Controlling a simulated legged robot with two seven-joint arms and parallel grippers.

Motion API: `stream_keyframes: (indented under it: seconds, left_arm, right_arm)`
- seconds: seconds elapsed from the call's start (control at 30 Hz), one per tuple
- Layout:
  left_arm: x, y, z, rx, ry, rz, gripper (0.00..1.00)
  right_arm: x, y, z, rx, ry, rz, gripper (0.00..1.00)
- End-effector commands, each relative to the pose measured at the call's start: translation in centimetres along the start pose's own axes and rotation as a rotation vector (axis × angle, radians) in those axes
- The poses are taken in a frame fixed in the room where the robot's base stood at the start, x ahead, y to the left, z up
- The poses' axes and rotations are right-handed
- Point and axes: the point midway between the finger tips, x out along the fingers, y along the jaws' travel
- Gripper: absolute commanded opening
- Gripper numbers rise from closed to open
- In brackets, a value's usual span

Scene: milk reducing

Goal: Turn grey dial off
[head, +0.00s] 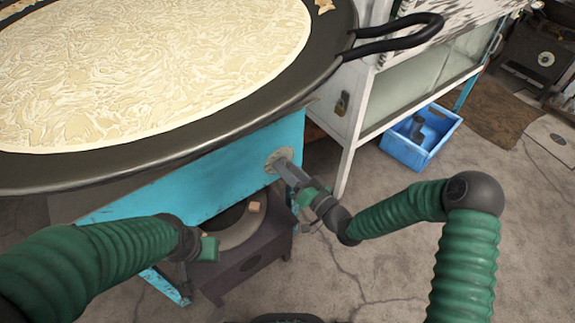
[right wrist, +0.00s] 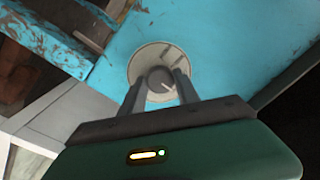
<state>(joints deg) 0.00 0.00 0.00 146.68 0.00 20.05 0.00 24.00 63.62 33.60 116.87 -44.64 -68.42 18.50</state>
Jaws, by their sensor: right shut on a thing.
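The grey dial (right wrist: 160,81) sits on a round pale plate (right wrist: 140,62) on the turquoise stove panel (head: 215,180). In the head view the plate (head: 277,157) shows, but the dial is hidden by my right gripper (head: 285,168). In the right wrist view my right gripper (right wrist: 158,88) has its two fingers on either side of the dial and is shut on it. A light pointer line on the dial slants toward the lower right. My left arm comes in from the left in the head view, and its end (head: 208,245) is low in front of the panel; its fingers cannot be made out.
A wide black pan (head: 190,140) with pale creamy milk (head: 150,60) is above the panel, its handle (head: 400,38) jutting right. A dark burner stand (head: 245,265) is below. A white cabinet (head: 355,95) and blue crate (head: 400,148) are at right.

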Motion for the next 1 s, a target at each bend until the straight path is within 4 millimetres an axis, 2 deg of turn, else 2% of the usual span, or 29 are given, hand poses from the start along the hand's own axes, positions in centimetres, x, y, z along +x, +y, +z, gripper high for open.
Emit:
stream_keyframes:
  seconds: [0.53,0.57,0.7,1.0]
  left_arm:
    - [-0.22,0.0,-0.05,0.0,0.0,0.0,0.36]
    - [-0.22,0.0,-0.05,0.0,0.0,0.0,0.36]
    - [-0.22,0.0,-0.05,0.0,0.0,0.0,0.36]
    - [-0.28,0.0,-0.07,0.0,0.0,0.0,0.36]
  right_arm:
    - [-0.04,0.22,-0.04,0.03,0.004,0.004,0.0]
    - [-0.04,0.22,-0.04,0.03,0.004,0.004,0.4]
    - [-0.03,0.17,-0.04,0.029,0.004,0.003,0.59]
    - [-0.09,0.07,-0.05,0.029,0.003,0.002,0.59]
